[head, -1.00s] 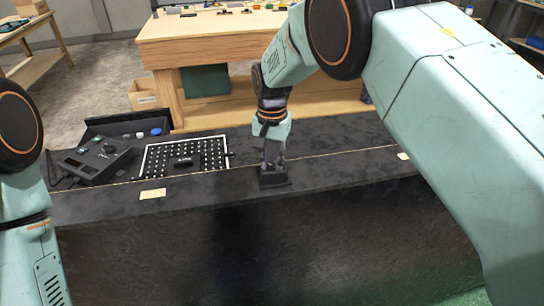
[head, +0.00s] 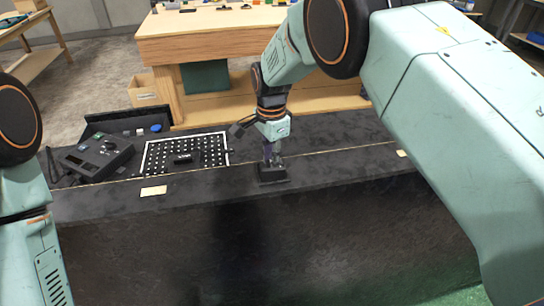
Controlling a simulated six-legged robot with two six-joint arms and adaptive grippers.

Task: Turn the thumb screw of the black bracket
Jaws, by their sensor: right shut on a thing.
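The black bracket (head: 273,175) is a small dark block near the front edge of the dark bench top, right of the dotted panel. My right gripper (head: 272,158) points down over it from above, its fingers close together at the top of the bracket. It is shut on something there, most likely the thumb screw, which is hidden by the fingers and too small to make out. My left arm shows at the left edge, but its gripper is out of the picture.
A dotted LED panel (head: 215,141) with a white frame lies left of my right gripper. A black control box (head: 95,155) with knobs stands further left, before an open dark tray (head: 100,125). Small cream labels (head: 153,191) lie on the bench. A wooden workbench (head: 215,27) stands behind.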

